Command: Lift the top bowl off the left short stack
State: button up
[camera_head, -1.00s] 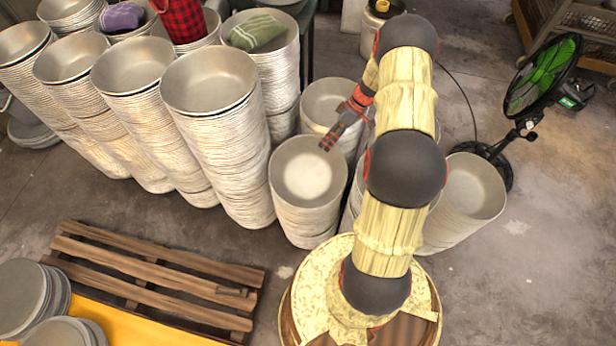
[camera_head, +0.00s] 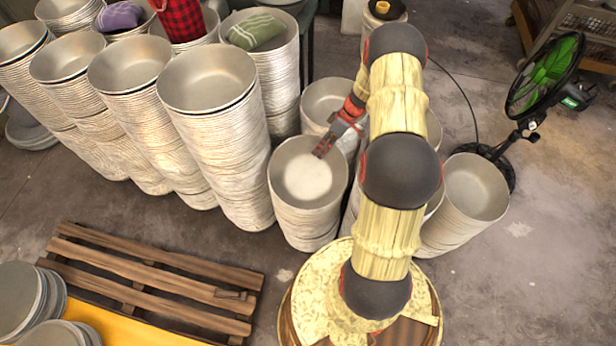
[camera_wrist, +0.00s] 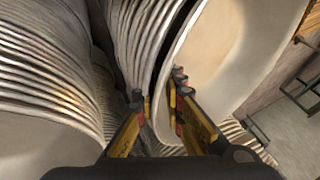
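The left short stack (camera_head: 306,222) stands just left of my arm, with its pale grey top bowl (camera_head: 305,172) level and resting on the bowls below. My gripper (camera_head: 320,153) is at the upper right part of that bowl's rim, tilted down and left. In the wrist view my gripper's two fingers (camera_wrist: 158,92) are spread apart. The top bowl (camera_wrist: 232,50) fills the upper right there. Its rim edge lies between the fingers: one is over the inside, the other beside the outer wall. Whether either finger touches the wall cannot be told.
Tall bowl stacks (camera_head: 215,140) stand close on the left. Other short stacks (camera_head: 465,200) stand behind and right of my arm, partly hidden by it. A wooden pallet (camera_head: 150,275) lies at lower left. A green fan (camera_head: 545,75) stands at right. Floor at lower right is clear.

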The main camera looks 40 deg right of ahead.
grip_shut()
dwell(0.5)
jog(key=shift+r, duration=0.1)
